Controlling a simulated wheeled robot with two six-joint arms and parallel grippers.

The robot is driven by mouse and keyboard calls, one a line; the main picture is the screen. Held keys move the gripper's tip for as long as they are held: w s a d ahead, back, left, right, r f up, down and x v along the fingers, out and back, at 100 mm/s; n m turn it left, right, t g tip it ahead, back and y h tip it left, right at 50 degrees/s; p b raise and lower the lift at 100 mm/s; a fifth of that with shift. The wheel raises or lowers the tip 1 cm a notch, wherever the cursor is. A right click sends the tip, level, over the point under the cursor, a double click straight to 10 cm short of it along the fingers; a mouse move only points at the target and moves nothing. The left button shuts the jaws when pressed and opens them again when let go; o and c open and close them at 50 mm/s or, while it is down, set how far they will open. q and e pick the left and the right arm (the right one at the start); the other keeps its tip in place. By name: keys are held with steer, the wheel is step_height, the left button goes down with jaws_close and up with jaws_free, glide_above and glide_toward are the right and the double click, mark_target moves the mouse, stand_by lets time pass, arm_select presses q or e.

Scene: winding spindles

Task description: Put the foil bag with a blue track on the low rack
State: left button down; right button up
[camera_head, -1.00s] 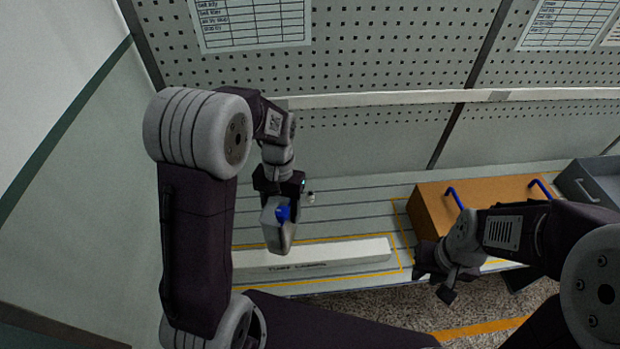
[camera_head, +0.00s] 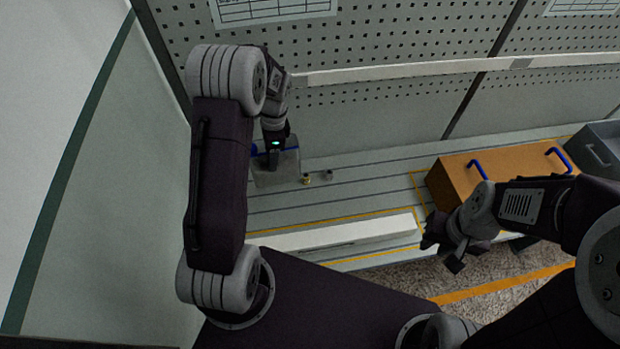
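The grey foil bag (camera_head: 286,172) with a blue track along its upper edge is at the left of the head view, over the slatted grey rack surface (camera_head: 370,180). My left gripper (camera_head: 273,164) comes down over the middle of the bag and appears shut on its upper edge. The gripper covers part of the track and its fingertips are hard to make out. I cannot tell whether the bag touches the surface. My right gripper (camera_head: 445,247) is open and empty, in front of the brown box.
A long white box (camera_head: 345,234) lies along the front, inside yellow lines. Small round pieces (camera_head: 306,179) stand right of the bag. A brown box (camera_head: 505,172) with blue handles and a grey bin (camera_head: 598,150) are at the right. A perforated panel (camera_head: 400,115) rises behind.

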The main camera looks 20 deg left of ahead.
arm_select(q)
steer(key=w+a+f+m+t, duration=0.1)
steer(key=a+f+m, duration=0.1)
steer(key=a+m, duration=0.3)
steer(key=w+a+f+m+t, duration=0.1)
steer(key=w+a+f+m, duration=0.1)
steer(key=a+m, duration=0.3)
step_height(320, 180, down, 10)
steer(key=p, duration=0.1)
steer(key=shift+f+g+p, duration=0.15)
steer(key=shift+g+p, duration=0.15)
steer(key=shift+s+f, duration=0.1)
steer(key=shift+s, duration=0.05)
steer(key=shift+c, duration=2.4)
jaws_free()
